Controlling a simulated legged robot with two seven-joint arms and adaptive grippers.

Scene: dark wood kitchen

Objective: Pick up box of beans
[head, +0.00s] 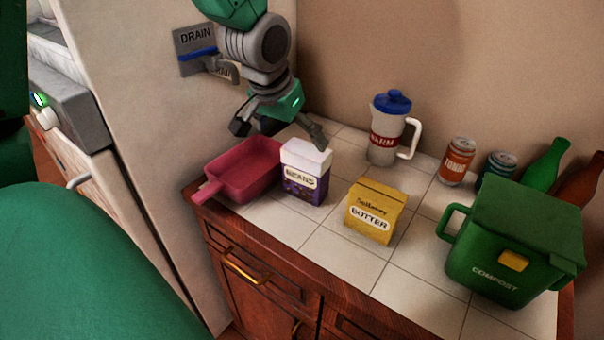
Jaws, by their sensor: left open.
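The box of beans (303,183) is a purple carton with a white top and a "BEANS" label. It stands upright on the white tiled counter, just right of the red pan. My left gripper (279,131) is open above and behind the box and the pan. One finger hangs over the pan and the other is near the back of the box's white top. I cannot tell whether that finger touches the box. The gripper holds nothing. My right gripper is not in view.
The red pan (238,166) sits at the counter's left edge. A yellow butter box (374,214) stands to the right. A white jug (384,135), cans (457,161), bottles (545,166) and a green compost bin (510,235) fill the back and right. The front middle tiles are bare.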

